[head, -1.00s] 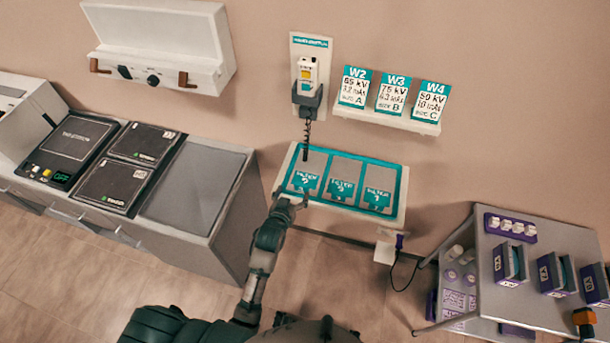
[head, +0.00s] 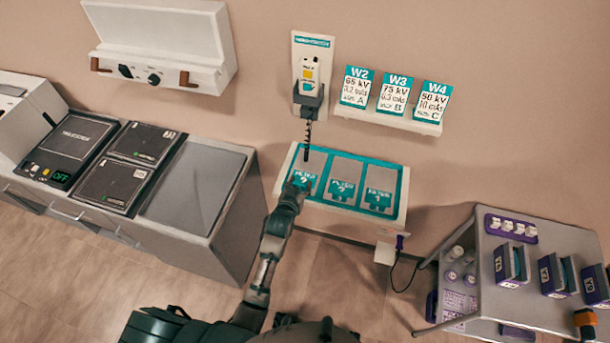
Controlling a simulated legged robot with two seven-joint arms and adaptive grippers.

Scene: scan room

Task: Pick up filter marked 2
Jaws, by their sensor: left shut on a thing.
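Three teal filters lie side by side in a teal-framed wall tray (head: 402,205): the left filter (head: 303,180), the middle filter (head: 342,189) and the right filter (head: 378,199). Each has a label reading "FILTER" with a digit too blurred to read surely. My left gripper (head: 297,189) is at the front edge of the left filter, shut on it, and covers part of its lower left. The filter still lies in its compartment. My right gripper is not in view.
A corded handset (head: 308,80) hangs above the tray, its coiled cord reaching down over the left compartment. Cards W2, W3 and W4 stand on a shelf (head: 390,120). A grey counter (head: 195,190) is on the left, a loaded cart (head: 480,235) on the right.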

